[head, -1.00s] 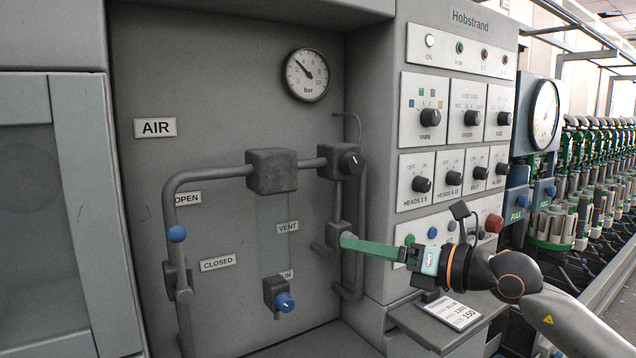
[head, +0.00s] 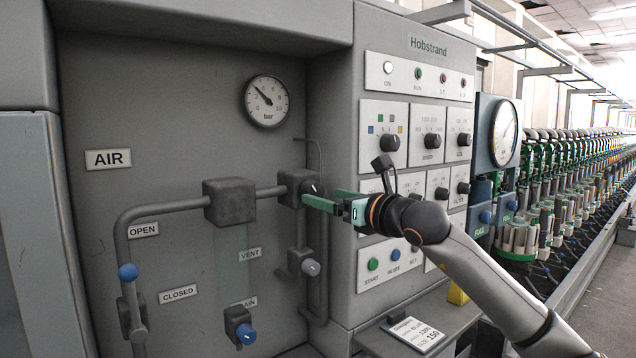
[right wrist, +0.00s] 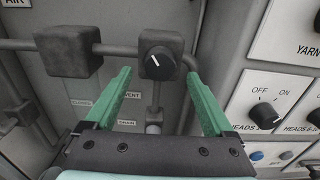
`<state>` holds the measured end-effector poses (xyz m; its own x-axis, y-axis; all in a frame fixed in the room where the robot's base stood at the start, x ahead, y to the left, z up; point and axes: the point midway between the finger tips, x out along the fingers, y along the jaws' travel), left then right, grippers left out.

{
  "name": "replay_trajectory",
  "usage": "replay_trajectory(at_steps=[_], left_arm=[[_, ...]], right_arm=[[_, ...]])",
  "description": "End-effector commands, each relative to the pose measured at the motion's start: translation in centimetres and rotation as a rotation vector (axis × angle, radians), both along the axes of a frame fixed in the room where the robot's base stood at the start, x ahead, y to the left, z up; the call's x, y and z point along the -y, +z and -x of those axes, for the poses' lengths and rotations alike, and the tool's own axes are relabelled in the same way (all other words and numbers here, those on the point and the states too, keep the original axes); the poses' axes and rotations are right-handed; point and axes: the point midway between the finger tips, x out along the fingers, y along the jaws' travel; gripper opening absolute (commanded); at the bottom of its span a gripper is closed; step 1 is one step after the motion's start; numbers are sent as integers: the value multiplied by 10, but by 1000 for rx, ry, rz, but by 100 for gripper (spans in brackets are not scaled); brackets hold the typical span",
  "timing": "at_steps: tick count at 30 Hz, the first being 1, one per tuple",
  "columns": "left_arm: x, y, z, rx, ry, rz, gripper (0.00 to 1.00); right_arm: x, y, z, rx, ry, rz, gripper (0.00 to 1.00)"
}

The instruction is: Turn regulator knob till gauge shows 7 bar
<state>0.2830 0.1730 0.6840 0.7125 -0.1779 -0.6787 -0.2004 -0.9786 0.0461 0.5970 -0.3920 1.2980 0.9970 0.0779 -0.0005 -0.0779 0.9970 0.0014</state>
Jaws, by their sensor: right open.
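The round pressure gauge (head: 267,101), marked "bar", is on the grey panel. Its needle points to the upper left, in the lower part of the scale; the exact figure is too small to read. The black regulator knob (head: 313,188) is on a grey block at the right end of the pipe, partly hidden by my right gripper (head: 320,197). My left gripper is not in view.
A grey pipe (head: 170,210) with a second block (head: 230,203) runs left of the knob. A grey-knobbed fitting (head: 308,267) is below, and a blue knob (head: 245,333) lower left. The switch panel (head: 384,128) stands close on the right.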

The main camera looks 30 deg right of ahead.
Motion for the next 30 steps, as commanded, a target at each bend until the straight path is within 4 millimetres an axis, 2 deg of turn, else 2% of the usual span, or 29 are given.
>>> replay_trajectory(at_steps=[3, 7, 19, 30], left_arm=[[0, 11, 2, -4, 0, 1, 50], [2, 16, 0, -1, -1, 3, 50], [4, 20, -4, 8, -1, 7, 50], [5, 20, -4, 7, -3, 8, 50]], right_arm=[[-2, 3, -19, 0, 1, -1, 88], [-3, 1, -31, 0, 1, 0, 88], [-3, -1, -37, 1, 0, 2, 87], [-3, -1, -36, 0, 1, 1, 45]])
